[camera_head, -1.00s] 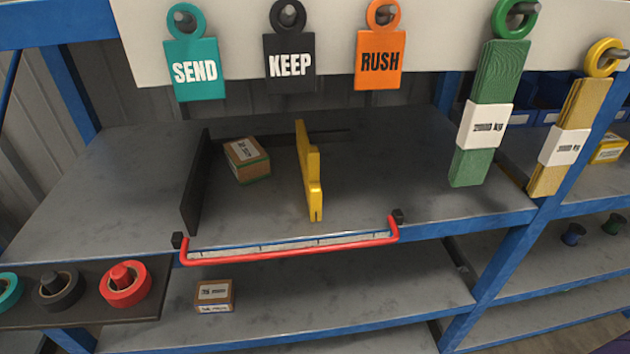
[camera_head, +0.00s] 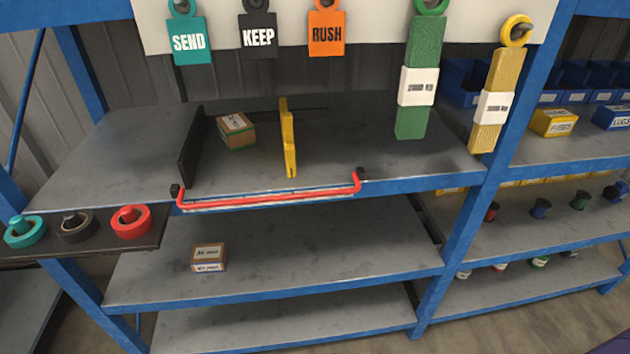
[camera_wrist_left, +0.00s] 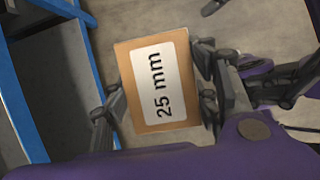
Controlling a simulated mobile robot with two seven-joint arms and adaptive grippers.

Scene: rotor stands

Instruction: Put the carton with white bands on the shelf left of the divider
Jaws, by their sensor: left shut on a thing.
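In the left wrist view my left gripper (camera_wrist_left: 158,100) is shut on a brown carton (camera_wrist_left: 135,95) with a white "25 mm" label. Its fingers are at the carton's two sides, and bands on its sides are hidden or cannot be made out. The gripper is not in the head view. The yellow divider (camera_head: 288,140) stands upright on the upper shelf (camera_head: 390,165). Left of it, a carton with green edges (camera_head: 238,138) sits on the shelf, apart from the divider. My right gripper is not in view.
A black end plate (camera_head: 189,155) bounds the bay on the left. A red bar (camera_head: 270,198) runs along the shelf's front edge. Another carton (camera_head: 209,257) sits on the lower shelf. Tags and green and yellow hanging blocks hang above. Shelf space in front of the green-edged carton is clear.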

